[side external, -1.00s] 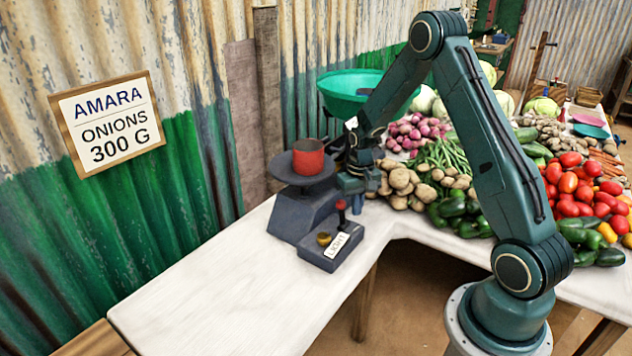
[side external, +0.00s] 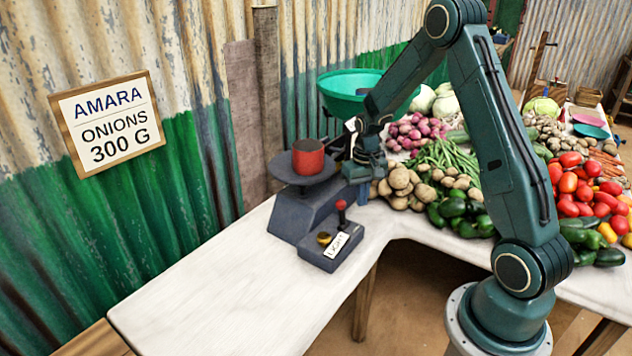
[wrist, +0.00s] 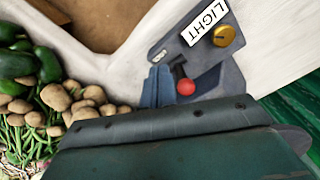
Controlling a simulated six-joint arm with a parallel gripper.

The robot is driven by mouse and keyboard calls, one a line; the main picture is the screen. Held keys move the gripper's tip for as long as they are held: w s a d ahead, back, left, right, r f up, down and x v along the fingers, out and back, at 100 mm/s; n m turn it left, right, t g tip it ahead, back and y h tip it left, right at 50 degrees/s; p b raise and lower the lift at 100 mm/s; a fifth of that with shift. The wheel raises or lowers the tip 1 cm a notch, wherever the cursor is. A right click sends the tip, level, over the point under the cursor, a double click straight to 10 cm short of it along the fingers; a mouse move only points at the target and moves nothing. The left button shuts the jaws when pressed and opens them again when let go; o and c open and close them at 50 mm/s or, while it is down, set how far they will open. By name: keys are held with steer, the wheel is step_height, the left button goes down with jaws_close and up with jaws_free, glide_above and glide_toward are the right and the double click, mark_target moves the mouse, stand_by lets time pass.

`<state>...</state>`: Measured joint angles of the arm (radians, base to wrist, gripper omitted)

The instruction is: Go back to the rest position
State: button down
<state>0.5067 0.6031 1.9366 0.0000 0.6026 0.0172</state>
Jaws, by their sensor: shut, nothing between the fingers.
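My gripper (side external: 362,196) is shut and empty, just right of the balance and above the white table; its blue fingers (wrist: 156,86) show in the wrist view. The dark blue balance (side external: 297,217) bears a red weight (side external: 308,157) on its dark plate (side external: 282,168). Its green pan (side external: 345,103) is behind my forearm, which hides part of it. The control box (side external: 325,258) in front has a red-knobbed lever (side external: 341,206), a brass knob (side external: 323,238) and a LIGHT label (side external: 337,246). In the wrist view the lever's red knob (wrist: 186,87) appears close beside the fingers.
Potatoes (side external: 402,182), green peppers (side external: 452,209), green beans (side external: 452,155), onions (side external: 415,130) and tomatoes (side external: 572,183) crowd the table right of my gripper. The white table top (side external: 215,290) is bare at the front left. A sign (side external: 107,122) hangs on the corrugated wall.

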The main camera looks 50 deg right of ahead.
steer(key=s+a+r+n+t, duration=0.1)
steer(key=s+a+r, duration=0.2)
steer(key=a+r, duration=0.45)
steer(key=s+a+r+n+t, duration=0.2)
steer(key=a+r, duration=0.3)
steer(key=r, duration=0.5)
steer(key=s+a+r+n+t, duration=0.1)
steer(key=s+a+r, duration=0.2)
steer(key=s, duration=0.4)
steer(key=s+a+r+n+t, duration=0.1)
steer(key=s+a+r+n, duration=0.1)
steer(key=s+a, duration=0.3)
steer(key=s+r, duration=0.1)
steer(key=s, duration=0.2)
steer(key=shift+a+r+t, duration=0.25)
steer(key=shift+t, duration=0.05)
